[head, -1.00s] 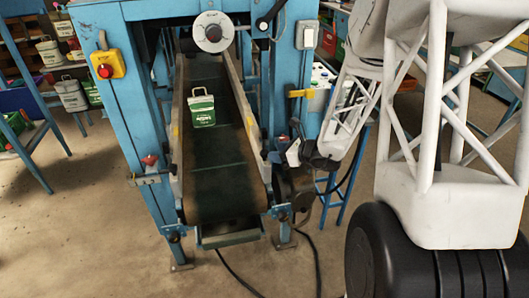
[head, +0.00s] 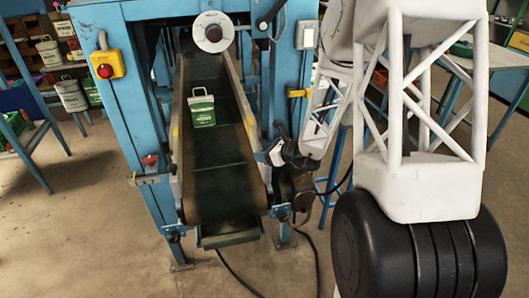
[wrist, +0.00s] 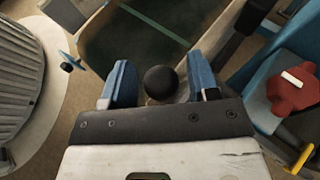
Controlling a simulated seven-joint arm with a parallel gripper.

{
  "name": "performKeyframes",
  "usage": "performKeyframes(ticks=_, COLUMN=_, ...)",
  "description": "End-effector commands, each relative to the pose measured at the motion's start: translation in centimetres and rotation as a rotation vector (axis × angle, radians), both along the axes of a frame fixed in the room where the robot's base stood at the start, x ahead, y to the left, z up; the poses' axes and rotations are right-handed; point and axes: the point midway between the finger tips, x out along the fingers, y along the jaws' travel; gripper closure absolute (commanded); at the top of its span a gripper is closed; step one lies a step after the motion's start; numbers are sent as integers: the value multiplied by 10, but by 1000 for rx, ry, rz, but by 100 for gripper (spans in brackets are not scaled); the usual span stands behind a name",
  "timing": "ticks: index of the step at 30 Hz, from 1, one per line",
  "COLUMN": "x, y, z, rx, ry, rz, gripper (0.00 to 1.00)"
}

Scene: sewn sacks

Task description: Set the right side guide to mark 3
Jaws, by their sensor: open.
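The right side guide (head: 241,110) is the long rail along the right edge of the conveyor belt (head: 222,185). My gripper (head: 266,157) is beside the guide's near end, at the right of the belt. In the wrist view my gripper (wrist: 161,82) is open, with blue finger pads on both sides of a black ball knob (wrist: 162,80). Contact with the knob cannot be told. A red knob with a white mark (wrist: 292,90) lies right of the fingers. In the head view my gripper and arm cover this area. No mark numbers can be read on the right side.
A green and white sack (head: 201,109) stands on the belt. The left guide (head: 177,125) has a red knob (head: 150,160) on its bracket. The blue machine frame (head: 118,95) stands around the conveyor. A round dial (head: 213,33) hangs above the belt.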

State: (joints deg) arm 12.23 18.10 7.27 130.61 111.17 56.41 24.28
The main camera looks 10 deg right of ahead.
Motion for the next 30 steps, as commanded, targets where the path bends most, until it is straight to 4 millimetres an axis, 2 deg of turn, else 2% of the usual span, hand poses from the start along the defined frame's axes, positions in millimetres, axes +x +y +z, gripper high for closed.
performKeyframes(ticks=2, x=0, y=0, z=0, rx=0, ry=0, rz=0, gripper=47)
performKeyframes(ticks=12, x=0, y=0, z=0, rx=0, ry=0, rz=0, gripper=99)
performKeyframes(ticks=20, x=0, y=5, z=1, rx=0, ry=0, rz=1, gripper=100)
performKeyframes(ticks=30, x=0, y=44, z=1, rx=0, ry=-1, rz=4, gripper=100)
